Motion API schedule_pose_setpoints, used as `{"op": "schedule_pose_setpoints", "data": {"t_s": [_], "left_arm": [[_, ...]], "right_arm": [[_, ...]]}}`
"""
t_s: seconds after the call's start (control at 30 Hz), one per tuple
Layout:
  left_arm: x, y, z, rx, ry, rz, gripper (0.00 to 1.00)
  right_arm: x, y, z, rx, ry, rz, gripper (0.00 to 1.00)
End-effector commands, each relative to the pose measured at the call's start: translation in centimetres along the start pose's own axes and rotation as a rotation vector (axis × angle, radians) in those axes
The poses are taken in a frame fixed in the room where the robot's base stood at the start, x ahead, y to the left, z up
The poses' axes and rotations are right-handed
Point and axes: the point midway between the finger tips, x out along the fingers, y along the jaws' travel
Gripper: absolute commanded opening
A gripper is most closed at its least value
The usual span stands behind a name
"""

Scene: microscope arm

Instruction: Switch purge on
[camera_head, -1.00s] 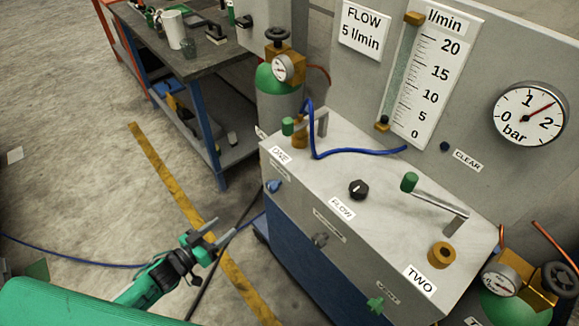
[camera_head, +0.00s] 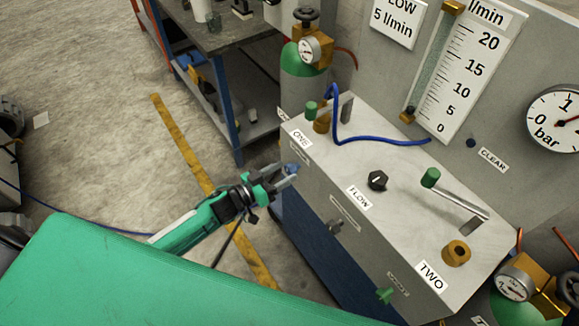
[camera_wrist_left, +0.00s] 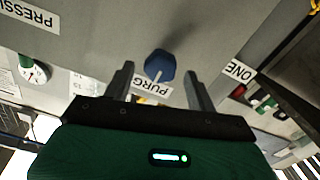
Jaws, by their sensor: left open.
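The blue purge knob (camera_wrist_left: 161,65) is on the grey front panel of the cabinet, beside a partly covered label reading "PURG" (camera_wrist_left: 138,85). A short pale mark shows on its face. My right gripper is not in view.
The cabinet top (camera_head: 340,170) carries a black flow knob (camera_head: 377,180), a green-tipped lever (camera_head: 430,177) and a blue hose (camera_head: 380,140). A green valve (camera_head: 384,295) sits lower on the front. A gas cylinder (camera_head: 303,85) and workbench (camera_head: 225,40) stand behind.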

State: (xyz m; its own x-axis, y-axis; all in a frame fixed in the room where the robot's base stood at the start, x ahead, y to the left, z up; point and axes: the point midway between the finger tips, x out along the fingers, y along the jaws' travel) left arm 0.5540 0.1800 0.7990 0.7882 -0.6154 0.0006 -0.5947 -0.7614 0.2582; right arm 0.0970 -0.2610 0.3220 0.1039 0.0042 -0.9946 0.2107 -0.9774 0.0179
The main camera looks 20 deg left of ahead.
Motion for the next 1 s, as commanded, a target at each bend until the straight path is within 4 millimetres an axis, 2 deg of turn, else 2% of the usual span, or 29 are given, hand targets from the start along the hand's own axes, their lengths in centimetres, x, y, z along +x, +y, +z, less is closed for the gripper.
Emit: {"op": "schedule_pose_setpoints", "data": {"t_s": [0.03, 0.2, 0.57, 0.67, 0.8, 1.0], "left_arm": [[0.9, 0.1, -0.2, -0.001, 0.002, 0.000, 0.57], [2.5, 0.0, -0.1, -0.001, 0.001, -0.001, 0.57], [2.9, 0.0, 0.0, -0.001, 0.000, -0.001, 0.57], [2.9, 0.0, 0.0, -0.001, 0.000, -0.001, 0.41], [2.9, 0.0, 0.0, -0.001, 0.000, -0.001, 0.14], [2.9, 0.0, 0.0, 0.007, 0.000, -0.001, 0.12]], "right_arm": [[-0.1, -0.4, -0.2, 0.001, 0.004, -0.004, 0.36], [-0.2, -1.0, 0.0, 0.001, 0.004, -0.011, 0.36], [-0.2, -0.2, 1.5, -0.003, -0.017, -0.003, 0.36], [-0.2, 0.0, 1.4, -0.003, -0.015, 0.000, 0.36], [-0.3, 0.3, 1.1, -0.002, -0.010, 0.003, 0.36], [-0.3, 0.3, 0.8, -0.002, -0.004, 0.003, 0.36]]}}
